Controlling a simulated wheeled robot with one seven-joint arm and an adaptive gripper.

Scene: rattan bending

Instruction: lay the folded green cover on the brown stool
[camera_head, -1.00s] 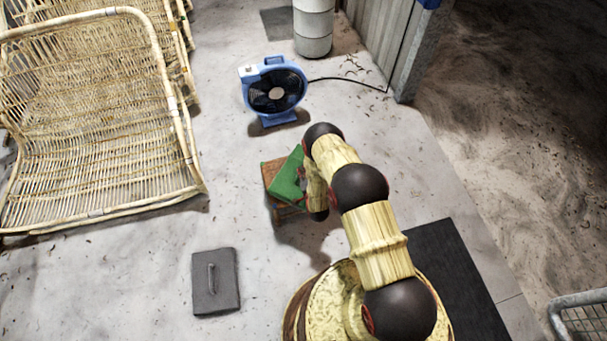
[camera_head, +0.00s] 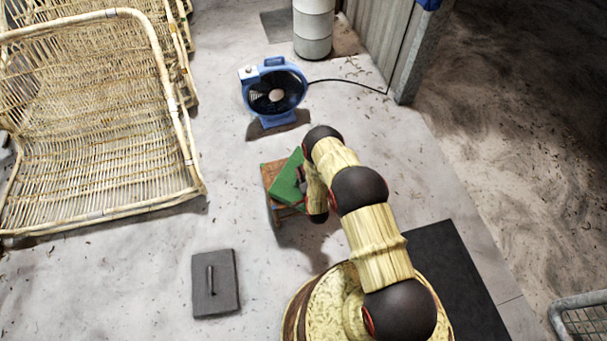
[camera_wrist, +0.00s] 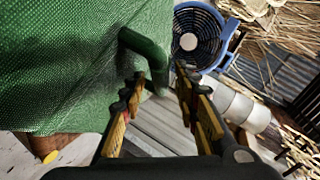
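The folded green cover (camera_head: 286,184) lies on the brown stool (camera_head: 271,171), turned at an angle to it. Part of the stool's top shows bare at the upper left. In the wrist view the cover (camera_wrist: 65,65) fills the left side, with a green loop handle (camera_wrist: 150,50) standing out from it. A stool leg (camera_wrist: 45,146) shows below the cover. My gripper (camera_wrist: 160,72) is at the handle, with its fingers apart on either side of it and gaps visible. In the head view my arm hides the cover's right side.
A blue fan (camera_head: 275,92) stands behind the stool, with a cable running right. A rattan chair frame (camera_head: 100,130) is at left. A dark plate with a handle (camera_head: 215,283) lies on the floor in front. A pale cylinder (camera_head: 313,28) stands at the back. Floor left of the stool is clear.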

